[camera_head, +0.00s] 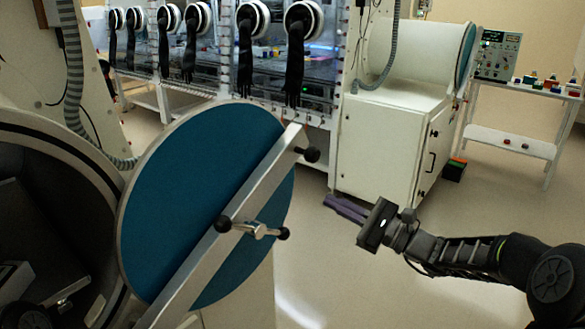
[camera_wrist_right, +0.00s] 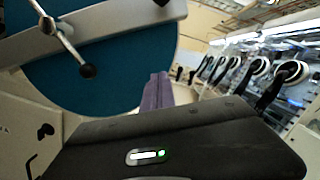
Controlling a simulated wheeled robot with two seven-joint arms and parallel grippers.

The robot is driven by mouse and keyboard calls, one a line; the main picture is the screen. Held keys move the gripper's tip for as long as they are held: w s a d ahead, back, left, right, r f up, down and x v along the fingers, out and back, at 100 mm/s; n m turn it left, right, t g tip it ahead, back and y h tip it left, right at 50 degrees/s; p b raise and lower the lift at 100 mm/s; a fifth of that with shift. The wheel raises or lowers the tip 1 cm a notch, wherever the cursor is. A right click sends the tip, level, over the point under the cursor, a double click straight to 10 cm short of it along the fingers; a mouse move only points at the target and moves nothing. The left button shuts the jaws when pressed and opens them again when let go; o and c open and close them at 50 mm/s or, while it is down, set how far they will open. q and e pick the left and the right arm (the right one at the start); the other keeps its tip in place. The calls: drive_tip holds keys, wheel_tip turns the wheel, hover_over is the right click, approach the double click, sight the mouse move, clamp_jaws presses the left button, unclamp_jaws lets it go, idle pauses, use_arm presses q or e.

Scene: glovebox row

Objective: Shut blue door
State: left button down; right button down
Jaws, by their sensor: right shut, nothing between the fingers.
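The round blue door (camera_head: 199,185) stands open at the left of the head view, to the right of the dark round opening (camera_head: 45,205) of its chamber. A pale metal bar (camera_head: 225,232) crosses its face, with a black knob at the upper end and a handle (camera_head: 252,229) in the middle. My right gripper (camera_head: 343,208), with purple fingers, is shut and empty, to the right of the door with a visible gap. In the right wrist view the door (camera_wrist_right: 122,72) fills the upper left, beyond the shut fingers (camera_wrist_right: 157,92).
A row of glovebox ports with black gloves (camera_head: 296,60) runs along the back. A white cabinet (camera_head: 385,140) with another round chamber stands behind my right gripper. A trolley (camera_head: 510,140) with instruments is at the far right. Clear floor lies around the right arm.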

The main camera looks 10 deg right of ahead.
sight(293, 173)
drive_tip(key=shift+s+a+r+y, duration=0.15)
drive_tip(key=shift+s+r+y, duration=0.25)
drive_tip(key=shift+r, duration=0.1)
drive_tip(key=shift+w+a+r+p, duration=0.55)
drive_tip(key=shift+w+a+r, duration=0.4)
drive_tip(key=shift+a, duration=0.5)
drive_tip(key=shift+w+a+r+p, duration=0.5)
drive_tip(key=shift+w+a+r, duration=0.4)
drive_tip(key=shift+a, duration=0.55)
drive_tip(key=shift+w+a+r+p, duration=0.55)
drive_tip(key=shift+w+a+r, duration=0.4)
drive_tip(key=shift+a, duration=0.5)
drive_tip(key=shift+s+r, duration=0.1)
drive_tip(key=shift+r, duration=0.05)
